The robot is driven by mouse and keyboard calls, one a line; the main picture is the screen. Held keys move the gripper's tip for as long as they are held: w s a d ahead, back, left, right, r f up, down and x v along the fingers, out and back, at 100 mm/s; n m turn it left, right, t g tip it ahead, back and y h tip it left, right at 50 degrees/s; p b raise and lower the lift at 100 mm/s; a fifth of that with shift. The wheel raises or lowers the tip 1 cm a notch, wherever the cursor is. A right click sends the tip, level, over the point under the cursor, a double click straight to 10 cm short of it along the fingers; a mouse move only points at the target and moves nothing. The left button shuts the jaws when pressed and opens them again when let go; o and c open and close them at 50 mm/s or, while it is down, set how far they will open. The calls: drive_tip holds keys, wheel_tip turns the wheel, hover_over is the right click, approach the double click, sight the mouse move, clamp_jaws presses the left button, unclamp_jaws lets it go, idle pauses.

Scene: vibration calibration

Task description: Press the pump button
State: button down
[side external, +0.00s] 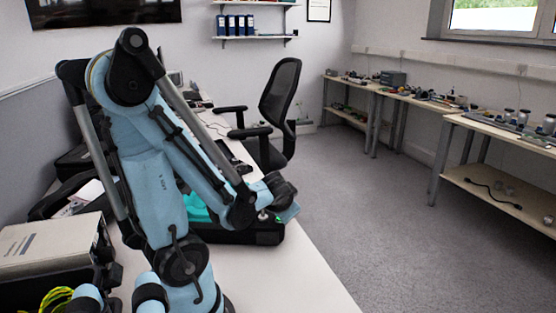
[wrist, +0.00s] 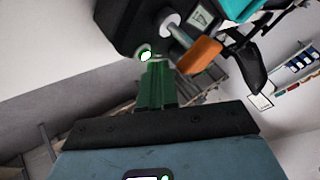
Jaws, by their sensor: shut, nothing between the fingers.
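A black device case (side external: 262,235) sits on the white bench, with a teal insert (side external: 197,208) on it. It also shows in the wrist view (wrist: 125,22), at the top. A small white round button or knob (wrist: 146,55) with a green edge is on its lower edge; I cannot tell for sure that it is the pump button. My gripper's green fingers (wrist: 156,66) are shut and empty, their tips beside this knob. I cannot tell if they touch. In the side view my gripper (side external: 288,214) is at the case's right end.
A larger white knob (wrist: 169,21), a small display (wrist: 201,18) and an orange part (wrist: 200,55) are close to the fingers. A grey box (side external: 48,245) stands on the left. The bench (side external: 300,275) is clear in front. An office chair (side external: 280,100) stands behind.

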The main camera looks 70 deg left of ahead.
sight(280, 223)
drive_tip(key=shift+r, duration=0.15)
drive_tip(key=shift+r, duration=2.9)
drive_tip(key=w+d+m+t+h, duration=0.1)
drive_tip(key=d+h, duration=0.3)
drive_tip(key=d, duration=0.6)
drive_tip(key=w+d+m+t+h, duration=0.2)
drive_tip(key=w+d+m+h, duration=0.1)
drive_tip(key=d, duration=0.7)
drive_tip(key=shift+w+d+r+h, duration=0.2)
drive_tip(key=shift+w+h, duration=0.1)
drive_tip(key=shift+h, duration=0.4)
drive_tip(key=c, duration=1.8)
unclamp_jaws()
drive_tip(key=shift+a, duration=0.1)
drive_tip(key=shift+c, duration=0.2)
